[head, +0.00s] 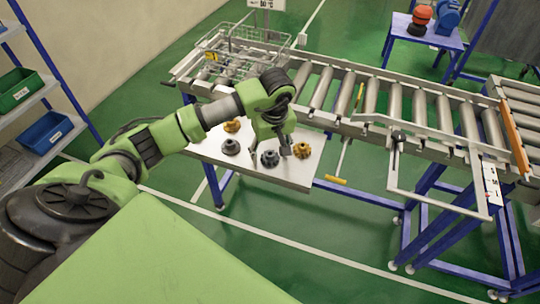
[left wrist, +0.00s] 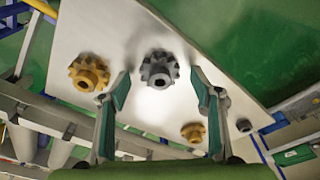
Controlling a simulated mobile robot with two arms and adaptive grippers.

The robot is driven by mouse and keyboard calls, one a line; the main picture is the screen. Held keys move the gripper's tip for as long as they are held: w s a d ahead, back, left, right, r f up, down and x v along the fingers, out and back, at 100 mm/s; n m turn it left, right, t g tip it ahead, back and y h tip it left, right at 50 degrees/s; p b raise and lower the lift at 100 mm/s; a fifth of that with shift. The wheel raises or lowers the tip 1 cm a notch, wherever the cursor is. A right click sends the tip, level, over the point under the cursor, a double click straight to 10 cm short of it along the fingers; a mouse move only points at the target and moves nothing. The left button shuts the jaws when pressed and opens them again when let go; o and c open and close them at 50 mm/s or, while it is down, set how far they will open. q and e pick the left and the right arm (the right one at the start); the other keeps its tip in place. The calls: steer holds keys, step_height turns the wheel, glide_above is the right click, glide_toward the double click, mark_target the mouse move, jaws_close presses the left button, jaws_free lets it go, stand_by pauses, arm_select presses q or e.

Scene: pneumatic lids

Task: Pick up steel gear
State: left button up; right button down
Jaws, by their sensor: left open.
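The steel gear (head: 269,158), dark grey and toothed, lies on a white-topped table, directly below my left gripper (head: 270,152). In the left wrist view the same gear (left wrist: 158,68) shows whole, centred between the spread fingers of the left gripper (left wrist: 160,80). The left gripper is open, points down and holds nothing. I see no contact with the gear, and the exact height of the fingertips above the table is hard to tell. My right gripper is not in view.
A brass gear (head: 302,150) lies right of the steel gear, near one finger. Another brass gear (head: 232,126) and a dark grey part (head: 231,147) lie to the left. The white table (head: 290,179) adjoins a roller conveyor (head: 395,100). A wire basket (head: 235,50) stands behind.

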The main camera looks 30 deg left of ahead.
arm_select(q)
steer(key=c, duration=1.4)
